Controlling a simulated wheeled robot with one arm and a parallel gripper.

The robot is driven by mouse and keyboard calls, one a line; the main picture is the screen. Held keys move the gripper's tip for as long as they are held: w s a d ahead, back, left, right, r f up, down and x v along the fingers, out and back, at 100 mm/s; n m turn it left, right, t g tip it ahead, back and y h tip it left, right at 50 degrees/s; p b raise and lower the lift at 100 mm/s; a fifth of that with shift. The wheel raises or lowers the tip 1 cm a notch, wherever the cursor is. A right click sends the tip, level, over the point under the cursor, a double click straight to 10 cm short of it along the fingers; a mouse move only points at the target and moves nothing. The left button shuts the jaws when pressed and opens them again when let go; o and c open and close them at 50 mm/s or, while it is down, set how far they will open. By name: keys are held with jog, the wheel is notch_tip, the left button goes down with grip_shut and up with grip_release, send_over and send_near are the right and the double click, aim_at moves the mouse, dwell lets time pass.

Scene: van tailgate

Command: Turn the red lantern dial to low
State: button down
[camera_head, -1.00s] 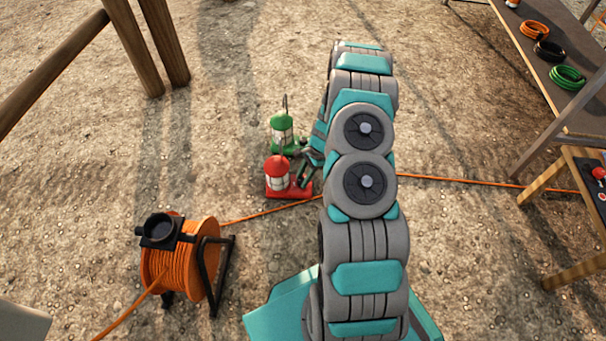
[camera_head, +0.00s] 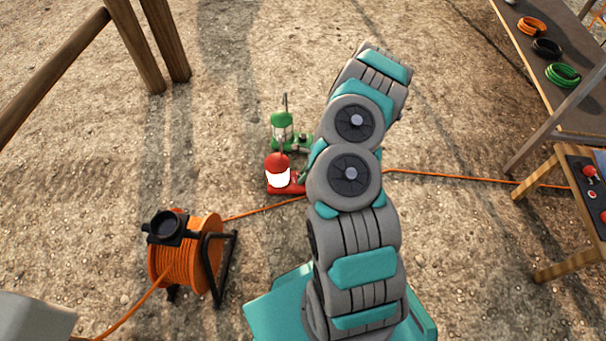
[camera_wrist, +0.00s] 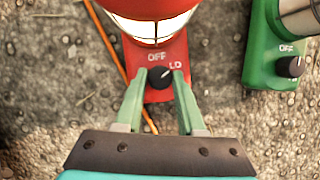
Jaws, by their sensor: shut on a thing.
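The red lantern (camera_head: 277,172) stands on the ground left of my arm in the head view, its globe glowing bright white. In the wrist view its red base (camera_wrist: 178,50) carries a black dial (camera_wrist: 159,77) below the marks OFF and LO. The dial's pale pointer line is turned toward LO at the upper right. My gripper (camera_wrist: 160,80) is shut on the dial, one green finger on each side. The lit globe also shows at the top of the wrist view.
A green lantern (camera_head: 282,130) with its own dial (camera_wrist: 290,66) stands close by. An orange cable (camera_head: 440,180) runs along the ground from an orange reel (camera_head: 187,255). A table with cable coils (camera_head: 563,75) and a wooden stand (camera_head: 565,200) are at the right.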

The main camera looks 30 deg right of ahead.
dwell(0.4)
jog(key=c, duration=0.5)
grip_release()
jog(key=p+v, duration=0.1)
jog(key=v, duration=0.6)
jog(key=shift+r, duration=0.35)
jog(key=shift+s+d, duration=0.1)
